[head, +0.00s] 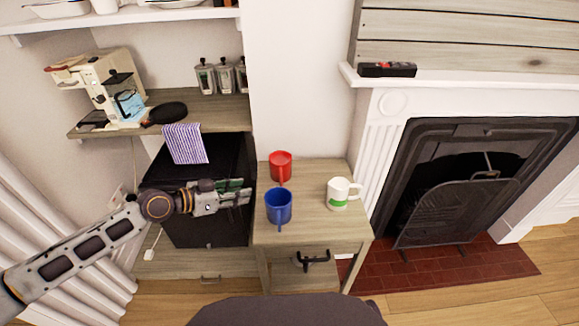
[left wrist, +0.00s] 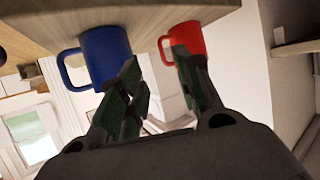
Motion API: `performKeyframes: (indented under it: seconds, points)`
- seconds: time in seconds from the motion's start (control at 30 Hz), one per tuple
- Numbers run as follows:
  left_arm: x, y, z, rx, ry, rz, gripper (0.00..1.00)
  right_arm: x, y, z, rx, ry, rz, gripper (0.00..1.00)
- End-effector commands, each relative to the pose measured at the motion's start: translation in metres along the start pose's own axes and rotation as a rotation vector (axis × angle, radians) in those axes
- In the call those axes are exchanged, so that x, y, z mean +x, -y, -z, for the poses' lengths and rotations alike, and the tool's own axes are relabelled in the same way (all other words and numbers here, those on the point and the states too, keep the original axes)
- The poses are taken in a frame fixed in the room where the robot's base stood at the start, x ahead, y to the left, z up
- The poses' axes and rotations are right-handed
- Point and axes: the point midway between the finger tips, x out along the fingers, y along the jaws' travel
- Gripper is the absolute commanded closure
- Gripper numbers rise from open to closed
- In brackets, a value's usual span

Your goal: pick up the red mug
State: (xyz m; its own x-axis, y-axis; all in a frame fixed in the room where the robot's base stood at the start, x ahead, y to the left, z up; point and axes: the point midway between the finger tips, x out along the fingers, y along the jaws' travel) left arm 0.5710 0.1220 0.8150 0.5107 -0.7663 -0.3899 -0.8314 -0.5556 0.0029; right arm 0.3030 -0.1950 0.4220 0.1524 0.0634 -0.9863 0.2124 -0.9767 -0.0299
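The red mug (head: 280,166) stands upright at the back of a small wooden side table (head: 315,228). A blue mug (head: 278,205) stands in front of it, and a white mug with a green band (head: 341,193) stands to the right. My left gripper (head: 243,191) is at the table's left side, left of the blue mug, and holds nothing. In the left wrist view, its fingers (left wrist: 160,85) are spread apart. There the red mug (left wrist: 186,42) shows upside down, partly hidden behind one finger, and the blue mug (left wrist: 104,56) is beside the other. My right gripper is out of view.
A black cabinet (head: 205,225) stands left of the table, below a shelf with a coffee machine (head: 108,85) and a striped towel (head: 185,143). A fireplace (head: 460,185) is at the right. The table's front right part is clear.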

Motion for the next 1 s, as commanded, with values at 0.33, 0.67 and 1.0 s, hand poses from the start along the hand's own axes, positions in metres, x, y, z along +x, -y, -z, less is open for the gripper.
performKeyframes:
  seconds: [0.33, 0.67, 1.0]
  points:
    - [0.000, 0.001, 0.001, 0.003, -0.004, 0.001, 0.66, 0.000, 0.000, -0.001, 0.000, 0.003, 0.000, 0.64]
    - [0.004, 0.001, 0.001, 0.003, -0.005, 0.002, 0.66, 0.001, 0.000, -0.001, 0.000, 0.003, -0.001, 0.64]
    - [0.029, 0.000, 0.002, 0.003, -0.006, 0.000, 0.66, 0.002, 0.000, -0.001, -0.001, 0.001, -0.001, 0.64]
